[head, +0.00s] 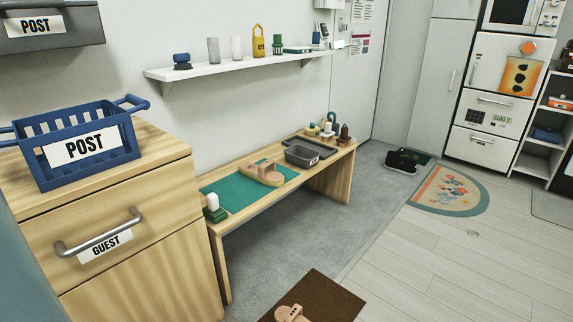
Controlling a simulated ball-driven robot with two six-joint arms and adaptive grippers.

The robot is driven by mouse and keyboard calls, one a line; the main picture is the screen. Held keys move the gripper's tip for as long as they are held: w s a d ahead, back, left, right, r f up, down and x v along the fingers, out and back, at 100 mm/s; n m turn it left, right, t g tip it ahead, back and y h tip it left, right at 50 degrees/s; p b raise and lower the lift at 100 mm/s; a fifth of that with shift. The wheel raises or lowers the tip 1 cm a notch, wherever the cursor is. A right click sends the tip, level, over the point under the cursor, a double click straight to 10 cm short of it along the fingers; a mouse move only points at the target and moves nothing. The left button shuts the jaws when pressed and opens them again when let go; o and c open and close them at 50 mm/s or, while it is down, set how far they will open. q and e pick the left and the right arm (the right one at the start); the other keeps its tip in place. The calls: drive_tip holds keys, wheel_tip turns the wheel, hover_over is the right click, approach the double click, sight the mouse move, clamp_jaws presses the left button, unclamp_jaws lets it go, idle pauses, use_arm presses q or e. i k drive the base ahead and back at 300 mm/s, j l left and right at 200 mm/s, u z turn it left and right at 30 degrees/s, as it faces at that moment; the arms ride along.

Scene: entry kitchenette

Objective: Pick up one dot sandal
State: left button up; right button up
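A pinkish-tan sandal (262,174) lies on the green mat (228,190) on the wooden bench. A second sandal of similar colour (290,314) lies on the brown mat (325,298) on the floor, partly cut off by the bottom edge of the picture. It seems to have small dark marks on top, but I cannot make out the pattern clearly on either sandal. Neither of my grippers shows in the head view.
A wooden drawer cabinet (125,235) with a blue POST basket (120,130) stands at the left. A grey tray (303,154) and small items sit on the bench (330,183). Dark shoes (403,160) are on the floor.

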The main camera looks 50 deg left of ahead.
sight(273, 178)
drive_tip(key=i+u, duration=0.2)
drive_tip(key=i, duration=0.3)
drive_tip(key=i+l+u, duration=0.15)
drive_tip(key=i, duration=0.3)
drive_tip(key=i+l+u, duration=0.2)
drive_tip(key=i, duration=0.3)
drive_tip(key=i+u, duration=0.25)
drive_tip(key=u, duration=0.2)
drive_tip(key=i+u, duration=0.2)
drive_tip(key=u, duration=0.3)
drive_tip(key=i+l+u, duration=0.2)
drive_tip(key=u, duration=0.25)
drive_tip(key=i+l+u, duration=0.2)
drive_tip(key=u, duration=0.25)
drive_tip(key=i+l+u, duration=0.15)
drive_tip(key=l+u, duration=0.3)
drive_tip(key=j, duration=0.1)
